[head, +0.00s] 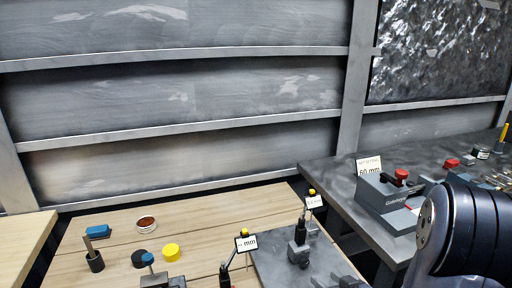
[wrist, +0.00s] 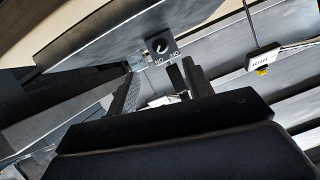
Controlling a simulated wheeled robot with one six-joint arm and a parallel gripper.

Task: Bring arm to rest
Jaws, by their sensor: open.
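My gripper (wrist: 160,82) shows in the wrist view, with its two dark fingers spread apart. No object shows held between them. Beyond the fingertips is a grey block with a round black dial and white lettering (wrist: 160,47), beside the edge of a grey plate (wrist: 110,40). I cannot tell whether the gripper touches anything. In the head view only a dark link of my arm shows at the lower right, and the gripper is outside that view.
A dark bench (head: 335,185) at right carries a grey vice-like device (head: 385,203). A panelled wall stands behind.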

